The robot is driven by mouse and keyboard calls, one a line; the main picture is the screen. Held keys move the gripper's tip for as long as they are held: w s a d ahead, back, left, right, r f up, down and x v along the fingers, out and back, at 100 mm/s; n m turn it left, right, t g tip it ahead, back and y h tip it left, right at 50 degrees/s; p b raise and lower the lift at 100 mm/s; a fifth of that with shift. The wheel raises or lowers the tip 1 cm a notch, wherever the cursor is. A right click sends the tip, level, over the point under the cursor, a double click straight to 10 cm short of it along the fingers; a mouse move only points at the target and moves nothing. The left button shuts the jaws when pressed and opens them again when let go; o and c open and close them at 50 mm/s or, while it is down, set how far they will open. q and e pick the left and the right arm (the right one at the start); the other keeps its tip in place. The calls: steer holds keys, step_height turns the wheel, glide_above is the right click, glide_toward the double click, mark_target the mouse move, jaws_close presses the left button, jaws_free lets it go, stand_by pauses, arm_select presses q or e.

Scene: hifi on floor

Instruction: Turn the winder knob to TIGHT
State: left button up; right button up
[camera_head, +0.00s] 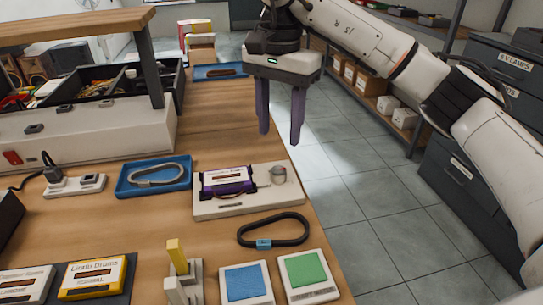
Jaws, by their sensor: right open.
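The winder (248,204) is a cream-coloured flat unit near the right edge of the wooden bench. A cassette with a purple and white label (227,180) sits on its left part. The round grey winder knob (278,174) is at its back right corner; its marking is too small to read. My right gripper (280,137) is open and empty, with two purple fingers pointing down. In the picture it is just above the knob, apart from it. My left gripper is not in view.
A black loop with a blue clip (273,231) lies in front of the winder. Blue (246,283) and green (306,270) pads stand at the front. A blue tray (154,176) holding a grey loop is to the left. Bare wood (220,115) lies behind the winder.

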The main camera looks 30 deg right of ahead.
mark_target(279, 170)
step_height(279, 170, down, 8)
steer(key=shift+s+f+b, duration=0.15)
steer(key=shift+f+b, duration=0.1)
steer(key=shift+b, duration=0.2)
steer(key=shift+f, duration=0.7)
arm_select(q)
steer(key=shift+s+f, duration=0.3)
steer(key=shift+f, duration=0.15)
arm_select(e)
steer(key=shift+c, duration=0.7)
steer(key=c, duration=0.9)
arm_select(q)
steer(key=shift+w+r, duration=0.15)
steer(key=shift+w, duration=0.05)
